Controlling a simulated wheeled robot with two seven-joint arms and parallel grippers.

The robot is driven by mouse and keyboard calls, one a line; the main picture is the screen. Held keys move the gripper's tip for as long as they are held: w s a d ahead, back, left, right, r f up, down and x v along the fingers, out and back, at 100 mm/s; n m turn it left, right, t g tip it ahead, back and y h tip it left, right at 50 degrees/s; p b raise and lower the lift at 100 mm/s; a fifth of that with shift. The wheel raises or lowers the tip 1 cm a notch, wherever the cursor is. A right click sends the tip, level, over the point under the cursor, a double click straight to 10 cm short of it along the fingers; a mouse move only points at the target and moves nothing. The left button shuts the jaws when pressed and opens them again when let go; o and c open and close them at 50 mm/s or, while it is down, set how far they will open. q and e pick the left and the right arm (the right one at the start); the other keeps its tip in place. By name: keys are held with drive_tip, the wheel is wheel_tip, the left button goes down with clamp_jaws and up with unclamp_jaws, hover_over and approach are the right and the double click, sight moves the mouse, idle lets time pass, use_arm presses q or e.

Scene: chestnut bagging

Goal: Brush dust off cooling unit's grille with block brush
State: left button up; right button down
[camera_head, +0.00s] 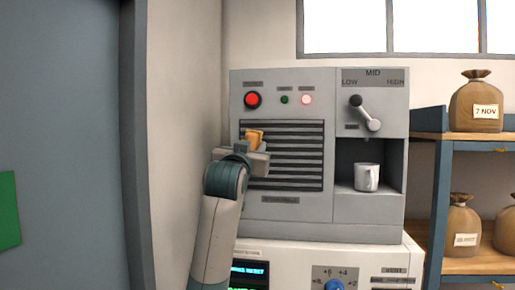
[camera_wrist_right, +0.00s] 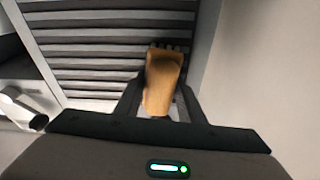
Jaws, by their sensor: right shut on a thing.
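The grey cooling unit (camera_head: 285,208) stands on a white cabinet, with its dark slatted grille (camera_head: 300,155) on the front left. My right gripper (camera_head: 255,148) is at the upper left part of the grille. It is shut on the block brush (camera_head: 254,137), which has a tan wooden body. In the right wrist view the brush (camera_wrist_right: 162,85) sits between the two fingers (camera_wrist_right: 160,100), with dark bristles at its far end against or very near the slats (camera_wrist_right: 90,50). I cannot tell whether they touch. No dust can be made out. My left gripper is not in view.
A red button (camera_head: 253,100), small lamps and a lever (camera_head: 364,112) are on the unit above and right of the grille. A white mug (camera_head: 367,177) stands in the recess at right. Shelves with sacks (camera_head: 476,100) are further right; a wall is close at left.

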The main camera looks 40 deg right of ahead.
drive_tip(key=shift+a, duration=0.1)
idle(0.3)
drive_tip(key=shift+s+a+f, duration=0.1)
drive_tip(key=shift+s+a, duration=0.35)
drive_tip(key=shift+a, duration=0.1)
drive_tip(key=shift+r+b+v, duration=0.2)
drive_tip(key=shift+b+v, duration=0.05)
drive_tip(key=shift+v, duration=0.85)
drive_tip(key=shift+r+b+v, duration=0.2)
drive_tip(key=shift+v, duration=0.85)
drive_tip(key=shift+s, duration=0.15)
drive_tip(key=shift+s+a+r, duration=0.1)
drive_tip(key=shift+s+a, duration=0.85)
drive_tip(key=shift+a, duration=0.2)
drive_tip(key=shift+d, duration=0.1)
